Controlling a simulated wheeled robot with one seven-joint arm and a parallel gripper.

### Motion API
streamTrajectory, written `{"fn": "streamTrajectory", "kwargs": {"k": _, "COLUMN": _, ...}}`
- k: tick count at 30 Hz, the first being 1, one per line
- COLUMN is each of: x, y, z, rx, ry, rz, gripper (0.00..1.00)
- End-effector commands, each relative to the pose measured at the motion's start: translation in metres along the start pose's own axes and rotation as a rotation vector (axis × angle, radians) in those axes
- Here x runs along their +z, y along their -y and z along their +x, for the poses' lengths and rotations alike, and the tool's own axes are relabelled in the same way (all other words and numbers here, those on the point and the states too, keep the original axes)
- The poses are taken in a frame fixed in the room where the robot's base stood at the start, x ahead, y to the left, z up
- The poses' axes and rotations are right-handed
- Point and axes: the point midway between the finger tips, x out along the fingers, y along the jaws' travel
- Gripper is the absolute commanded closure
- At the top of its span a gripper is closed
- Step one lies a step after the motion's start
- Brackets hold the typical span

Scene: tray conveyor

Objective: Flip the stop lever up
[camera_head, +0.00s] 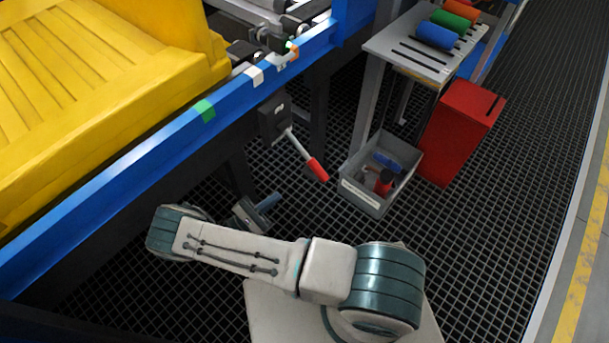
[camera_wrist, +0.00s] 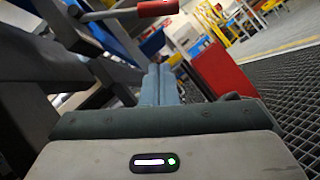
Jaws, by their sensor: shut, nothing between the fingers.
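The stop lever is a metal rod with a red grip (camera_head: 317,169), hinged on a dark box (camera_head: 274,119) at the side of the blue conveyor rail. It slants down and to the right from the box. In the wrist view its red grip (camera_wrist: 158,8) shows at the top edge, above and beyond my fingertips. My gripper (camera_head: 272,200) is below and left of the grip in the head view, apart from it. Its two blue-grey fingers (camera_wrist: 160,72) are together with nothing between them.
A yellow tray (camera_head: 95,75) sits on the conveyor behind the blue rail (camera_head: 150,145). A grey bin (camera_head: 362,195) with tools and a red box (camera_head: 455,135) stand on the right. A shelf (camera_head: 410,50) with coloured rollers is behind them. Dark conveyor legs stand near my gripper.

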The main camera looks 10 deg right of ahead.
Motion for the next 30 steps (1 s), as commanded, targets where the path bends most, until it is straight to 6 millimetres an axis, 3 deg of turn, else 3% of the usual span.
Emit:
{"fn": "streamTrajectory", "kwargs": {"k": 14, "x": 0.001, "y": 0.000, "z": 0.095, "rx": -0.001, "ry": 0.003, "rz": -0.002, "gripper": 1.00}}
{"fn": "streamTrajectory", "kwargs": {"k": 21, "x": 0.022, "y": 0.000, "z": 0.115, "rx": 0.001, "ry": 0.000, "rz": 0.000, "gripper": 1.00}}
{"fn": "streamTrajectory", "kwargs": {"k": 30, "x": 0.029, "y": 0.000, "z": 0.121, "rx": 0.000, "ry": -0.001, "rz": 0.000, "gripper": 1.00}}
